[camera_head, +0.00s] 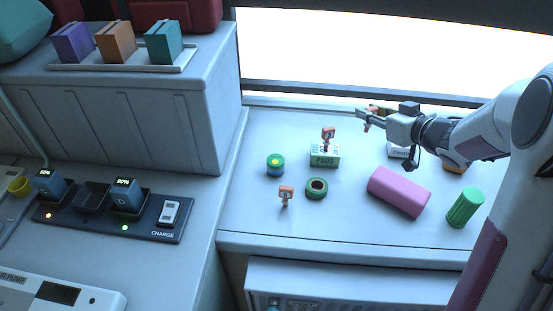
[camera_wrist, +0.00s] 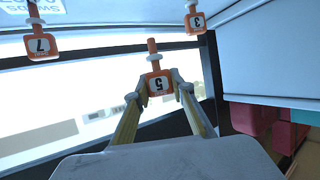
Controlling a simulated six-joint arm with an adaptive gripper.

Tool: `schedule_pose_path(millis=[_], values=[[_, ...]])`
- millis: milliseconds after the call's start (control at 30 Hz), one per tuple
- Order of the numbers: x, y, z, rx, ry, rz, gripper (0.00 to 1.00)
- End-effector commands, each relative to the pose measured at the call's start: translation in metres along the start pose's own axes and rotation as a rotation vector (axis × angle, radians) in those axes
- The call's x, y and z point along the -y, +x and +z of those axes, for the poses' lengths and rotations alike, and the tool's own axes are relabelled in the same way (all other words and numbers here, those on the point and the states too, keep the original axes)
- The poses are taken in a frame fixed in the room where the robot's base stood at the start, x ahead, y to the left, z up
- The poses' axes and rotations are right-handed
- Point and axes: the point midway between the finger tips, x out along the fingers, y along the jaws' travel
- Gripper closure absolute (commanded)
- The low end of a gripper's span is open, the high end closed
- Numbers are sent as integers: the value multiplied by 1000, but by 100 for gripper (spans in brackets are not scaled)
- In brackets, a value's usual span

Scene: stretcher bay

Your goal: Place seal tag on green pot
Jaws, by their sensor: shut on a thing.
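My gripper (camera_head: 364,117) is at the back of the counter, to the right of and above the pads box. It is shut on an orange seal tag marked 5, which shows between the fingertips in the wrist view (camera_wrist: 158,84). A low green ring-shaped thing with a dark open centre (camera_head: 317,187) sits mid-counter; it looks like the green pot. It is well in front of and left of my gripper, apart from it. Orange tags marked 7 (camera_wrist: 39,44) and 3 (camera_wrist: 194,22) also show in the wrist view.
A green pads box (camera_head: 324,158) has an orange tag (camera_head: 328,134) at it; another tag (camera_head: 286,194) stands left of the pot. A green-and-blue round thing (camera_head: 276,166), a pink block (camera_head: 399,192) and a green cylinder (camera_head: 465,207) are nearby. The front counter is clear.

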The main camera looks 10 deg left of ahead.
Motion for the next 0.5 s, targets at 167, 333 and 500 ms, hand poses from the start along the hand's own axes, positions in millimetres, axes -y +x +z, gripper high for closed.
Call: schedule_pose_path(millis=[167, 333, 500], values=[[48, 22, -14, 0, -28, -67, 88], [94, 38, -26, 0, -53, -127, 88], [140, 51, -37, 0, -75, -182, 88]])
